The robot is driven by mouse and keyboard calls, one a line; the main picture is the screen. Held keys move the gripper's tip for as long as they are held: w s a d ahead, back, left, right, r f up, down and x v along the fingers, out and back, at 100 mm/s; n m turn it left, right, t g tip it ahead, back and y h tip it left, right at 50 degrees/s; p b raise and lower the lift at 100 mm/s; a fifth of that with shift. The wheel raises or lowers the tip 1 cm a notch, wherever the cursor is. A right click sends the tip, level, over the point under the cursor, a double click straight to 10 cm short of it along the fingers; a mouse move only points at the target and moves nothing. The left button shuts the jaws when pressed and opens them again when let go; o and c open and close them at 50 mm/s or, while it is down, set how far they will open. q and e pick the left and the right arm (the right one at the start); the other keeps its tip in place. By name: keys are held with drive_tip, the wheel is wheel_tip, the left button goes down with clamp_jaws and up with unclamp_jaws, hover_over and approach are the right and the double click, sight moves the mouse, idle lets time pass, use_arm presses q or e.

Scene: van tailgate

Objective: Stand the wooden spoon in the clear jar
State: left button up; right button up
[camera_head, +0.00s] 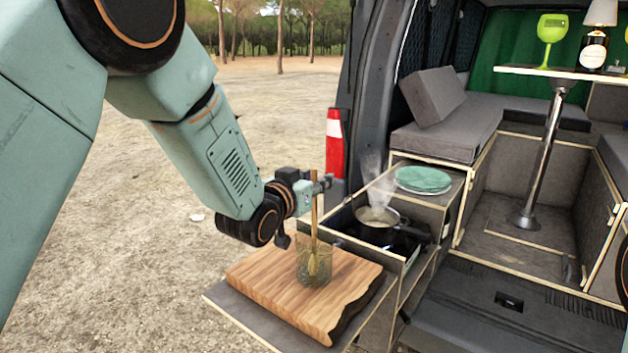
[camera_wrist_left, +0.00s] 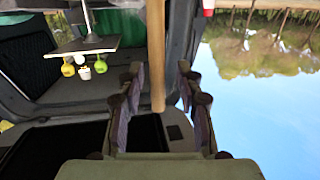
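The wooden spoon (camera_head: 314,212) stands nearly upright in the clear jar (camera_head: 301,270), its wide end low inside the glass and its handle rising well above the rim. The jar stands on a wooden cutting board (camera_head: 265,290). My left gripper (camera_head: 320,184) is level with the upper handle. In the left wrist view my left gripper (camera_wrist_left: 160,85) is open, its fingers apart on both sides of the spoon handle (camera_wrist_left: 156,50), with a visible gap on each side. The jar is out of the wrist view. My right gripper is not seen.
Right of the board, a steaming pan (camera_head: 378,216) sits on the stove in a drawer unit. Green plates (camera_head: 424,180) lie on the counter behind it.

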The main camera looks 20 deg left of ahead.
use_arm(q)
drive_tip(key=shift+d, duration=0.3)
drive_tip(key=shift+s+a, duration=0.1)
drive_tip(key=shift+a, duration=0.05)
drive_tip(key=s+a+r, duration=0.1)
drive_tip(key=s, duration=1)
drive_tip(key=shift+s+a+r, duration=0.3)
drive_tip(key=shift+s, duration=0.1)
drive_tip(key=shift+w+a+f, duration=0.1)
drive_tip(key=shift+w+a, duration=0.05)
